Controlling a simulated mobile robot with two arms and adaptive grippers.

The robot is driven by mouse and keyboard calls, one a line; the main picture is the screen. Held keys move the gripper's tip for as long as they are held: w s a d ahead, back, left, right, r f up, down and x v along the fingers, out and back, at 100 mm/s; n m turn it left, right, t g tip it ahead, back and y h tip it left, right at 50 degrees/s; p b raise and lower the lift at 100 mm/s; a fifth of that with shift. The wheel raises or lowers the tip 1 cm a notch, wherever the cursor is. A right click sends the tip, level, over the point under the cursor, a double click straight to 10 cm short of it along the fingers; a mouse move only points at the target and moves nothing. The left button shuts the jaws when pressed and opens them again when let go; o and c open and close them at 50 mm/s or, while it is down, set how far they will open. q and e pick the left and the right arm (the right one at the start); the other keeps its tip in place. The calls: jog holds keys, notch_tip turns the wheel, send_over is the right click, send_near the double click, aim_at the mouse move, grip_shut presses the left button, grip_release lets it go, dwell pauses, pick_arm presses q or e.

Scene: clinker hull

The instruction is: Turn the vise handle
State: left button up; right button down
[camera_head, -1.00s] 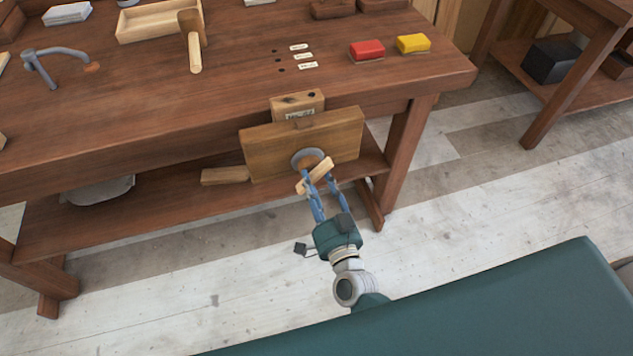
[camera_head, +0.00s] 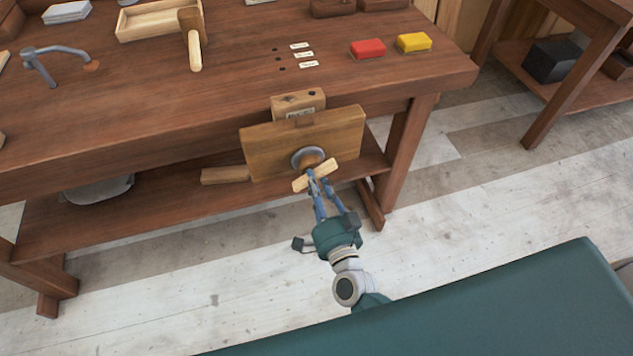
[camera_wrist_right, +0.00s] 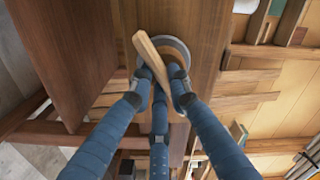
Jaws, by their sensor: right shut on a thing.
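The wooden vise (camera_head: 270,148) is mounted on the front of the workbench, with a round grey metal collar (camera_head: 307,157) on its face. The vise handle (camera_head: 328,172) is a short pale wooden bar across the screw, slanted up to the right in the head view. My right gripper (camera_head: 316,182) is shut on the handle. In the right wrist view, its blue fingers (camera_wrist_right: 161,92) close around the handle (camera_wrist_right: 148,50) near its middle, in front of the collar. My left gripper is not in view.
The workbench top (camera_head: 150,95) holds a mallet (camera_head: 192,42), a grey holdfast (camera_head: 52,62), a shallow wooden tray (camera_head: 145,20), a red block (camera_head: 368,49) and a yellow block (camera_head: 414,42). A wooden piece (camera_head: 225,175) lies on the lower shelf. The floor in front is clear.

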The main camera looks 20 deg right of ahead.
jog(key=m, duration=0.2)
jog(key=m+b, duration=0.1)
jog(key=m, duration=0.2)
jog(key=shift+a+f+m, duration=0.15)
jog(key=shift+a+m, duration=0.05)
jog(key=shift+m, duration=0.1)
jog(key=shift+s, duration=0.1)
dwell(0.3)
jog(key=c, duration=1.6)
grip_release()
jog(key=shift+c, duration=0.2)
jog(key=shift+s, duration=0.15)
jog(key=s, duration=1.2)
jog(key=shift+d, duration=0.25)
